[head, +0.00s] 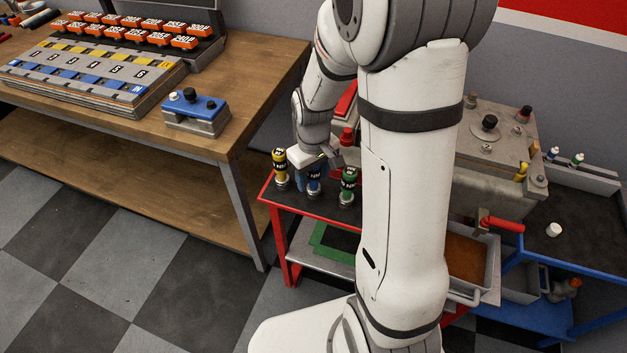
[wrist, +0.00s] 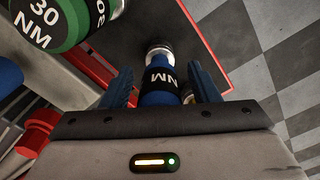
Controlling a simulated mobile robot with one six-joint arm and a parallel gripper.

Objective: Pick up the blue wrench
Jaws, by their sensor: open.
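The blue wrench (head: 314,182) stands upright on the red cart between a yellow wrench (head: 280,168) and a green wrench (head: 348,186). Its upper part is hidden by my gripper in the head view. In the wrist view the blue wrench (wrist: 160,84), marked NM, lies between the two blue fingers of my gripper (wrist: 163,85). The fingers are open, one on each side, with a visible gap on the right. The green wrench, marked 30 NM, fills the upper left of the wrist view (wrist: 60,20).
The red cart's edge (head: 310,223) runs in front of the wrenches. A wooden bench (head: 230,130) with a blue-topped box (head: 196,110) stands at left. A red object (wrist: 38,128) lies close to my gripper at left. Checkered floor is clear in front.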

